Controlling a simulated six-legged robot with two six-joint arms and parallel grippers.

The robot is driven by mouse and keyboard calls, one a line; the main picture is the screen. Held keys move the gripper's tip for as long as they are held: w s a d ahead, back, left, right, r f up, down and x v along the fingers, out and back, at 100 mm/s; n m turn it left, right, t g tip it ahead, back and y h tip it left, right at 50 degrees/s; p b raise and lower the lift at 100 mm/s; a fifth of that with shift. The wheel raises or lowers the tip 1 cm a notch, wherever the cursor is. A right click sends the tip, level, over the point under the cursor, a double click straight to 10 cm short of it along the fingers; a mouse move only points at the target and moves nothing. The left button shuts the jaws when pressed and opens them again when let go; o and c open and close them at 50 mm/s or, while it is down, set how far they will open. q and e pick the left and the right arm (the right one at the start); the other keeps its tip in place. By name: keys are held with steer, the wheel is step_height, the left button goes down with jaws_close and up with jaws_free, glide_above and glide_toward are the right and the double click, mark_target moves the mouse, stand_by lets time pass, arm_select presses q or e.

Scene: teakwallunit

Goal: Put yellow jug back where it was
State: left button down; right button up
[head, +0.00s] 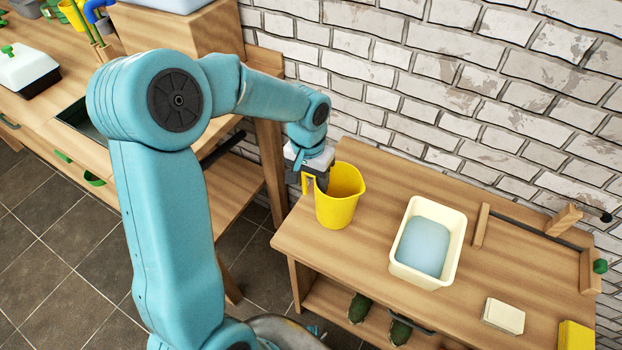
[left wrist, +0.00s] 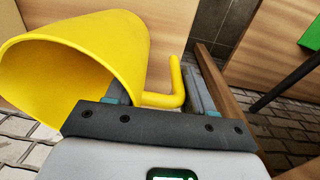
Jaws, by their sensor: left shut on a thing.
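The yellow jug (head: 337,205) is upright at the left end of the wooden bench on the right in the head view. I cannot tell whether its base touches the bench top. My left gripper (head: 314,172) is at the jug's handle side and shut on the handle. In the left wrist view the jug (left wrist: 80,55) fills the upper left, and its yellow handle (left wrist: 175,85) lies between the fingers of the gripper (left wrist: 165,95). My right gripper is not in view.
A cream basin (head: 455,240) with blue content stands right of the jug on the bench (head: 375,225). A cream block (head: 503,316) and a yellow block (head: 576,336) lie at the front right. A brick wall (head: 420,80) rises behind. A gap separates the bench from the left unit (head: 235,185).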

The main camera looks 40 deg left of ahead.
arm_select(q)
steer(key=shift+f, duration=0.15)
steer(key=shift+c, duration=2.1)
jaws_free()
steer(key=shift+w, duration=0.1)
steer(key=r, duration=0.4)
steer(key=r+p, duration=0.1)
steer(key=r, duration=0.7)
steer(key=shift+a+r+p, duration=0.15)
steer(key=shift+a+p, duration=0.15)
steer(key=shift+p, duration=0.05)
steer(key=shift+s, duration=0.25)
